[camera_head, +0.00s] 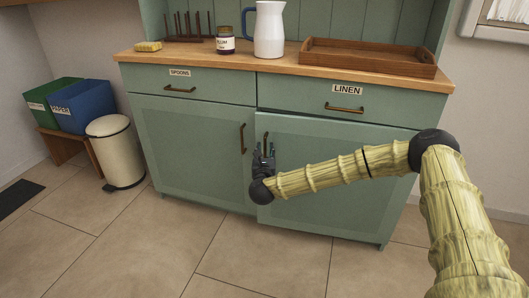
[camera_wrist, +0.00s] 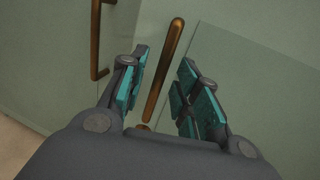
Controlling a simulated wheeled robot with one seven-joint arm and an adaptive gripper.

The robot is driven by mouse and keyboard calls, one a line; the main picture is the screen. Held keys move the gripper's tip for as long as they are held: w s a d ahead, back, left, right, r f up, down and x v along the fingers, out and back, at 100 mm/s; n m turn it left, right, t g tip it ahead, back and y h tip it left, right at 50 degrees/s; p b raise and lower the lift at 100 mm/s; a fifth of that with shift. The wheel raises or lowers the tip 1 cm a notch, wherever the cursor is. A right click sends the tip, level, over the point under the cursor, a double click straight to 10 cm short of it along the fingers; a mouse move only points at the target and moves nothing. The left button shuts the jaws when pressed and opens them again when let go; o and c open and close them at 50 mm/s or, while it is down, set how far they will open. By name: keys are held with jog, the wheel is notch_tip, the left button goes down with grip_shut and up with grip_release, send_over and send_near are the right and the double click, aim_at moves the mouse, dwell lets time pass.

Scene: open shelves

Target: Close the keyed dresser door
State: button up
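The green dresser (camera_head: 195,150) has two lower doors. The right door (camera_head: 330,205), below the LINEN drawer, seems slightly ajar: a dark gap shows along its top edge. Its upright brass handle (camera_wrist: 165,72) is at its left side. The left door (camera_head: 185,145) looks shut, and its handle (camera_head: 242,138) also shows in the wrist view (camera_wrist: 96,40). My gripper (camera_head: 264,155) is at the right door's handle. In the wrist view its teal-padded fingers (camera_wrist: 160,95) are apart, one on each side of the handle. I see no key; the gripper covers part of the door.
On the wooden top stand a white jug (camera_head: 269,32), a jar (camera_head: 225,42), a yellow block (camera_head: 148,46), a rack and a wooden tray (camera_head: 367,56). Both drawers look shut. A cream bin (camera_head: 117,155) stands to the left. The tiled floor in front is clear.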

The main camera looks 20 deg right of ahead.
jog(key=shift+x, duration=0.8)
grip_shut()
